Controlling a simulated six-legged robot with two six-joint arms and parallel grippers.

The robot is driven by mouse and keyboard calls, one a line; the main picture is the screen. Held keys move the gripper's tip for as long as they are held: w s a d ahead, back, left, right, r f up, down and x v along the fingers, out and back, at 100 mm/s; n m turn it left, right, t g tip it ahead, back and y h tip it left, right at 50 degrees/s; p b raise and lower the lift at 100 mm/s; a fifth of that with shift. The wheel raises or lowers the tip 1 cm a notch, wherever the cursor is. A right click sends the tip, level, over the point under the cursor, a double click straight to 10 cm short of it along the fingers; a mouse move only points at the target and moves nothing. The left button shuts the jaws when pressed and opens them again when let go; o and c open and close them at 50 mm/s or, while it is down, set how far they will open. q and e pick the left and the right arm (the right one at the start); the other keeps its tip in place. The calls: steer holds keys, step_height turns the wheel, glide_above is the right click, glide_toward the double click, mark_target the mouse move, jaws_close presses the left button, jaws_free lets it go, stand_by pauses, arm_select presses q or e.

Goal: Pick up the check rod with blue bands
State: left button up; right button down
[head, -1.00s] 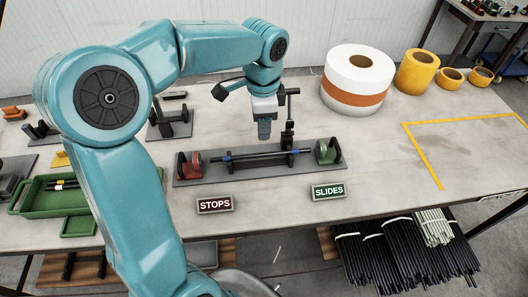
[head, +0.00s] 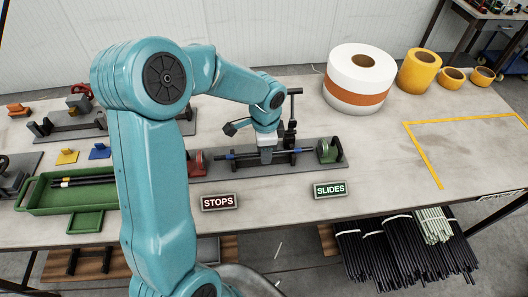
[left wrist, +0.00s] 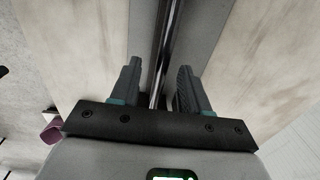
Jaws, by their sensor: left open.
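The dark check rod with blue bands (head: 238,155) lies level across the supports of a grey fixture plate (head: 240,173), between a red end block (head: 196,163) and a green end block (head: 328,150). My left gripper (head: 266,157) is down at the middle of the rod and hides part of it. In the left wrist view the rod (left wrist: 164,45) runs lengthwise between the two open fingers (left wrist: 160,75), with a gap showing on both sides. The bands do not show there. My right gripper is in neither view.
An upright black post (head: 292,115) stands just behind the gripper. A green tray (head: 40,200) with rods is at left. A large white roll (head: 358,75) stands at back right. The yellow-marked area is clear.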

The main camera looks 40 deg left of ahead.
arm_select(q)
steer(key=shift+w+a+f, duration=0.1)
jaws_close()
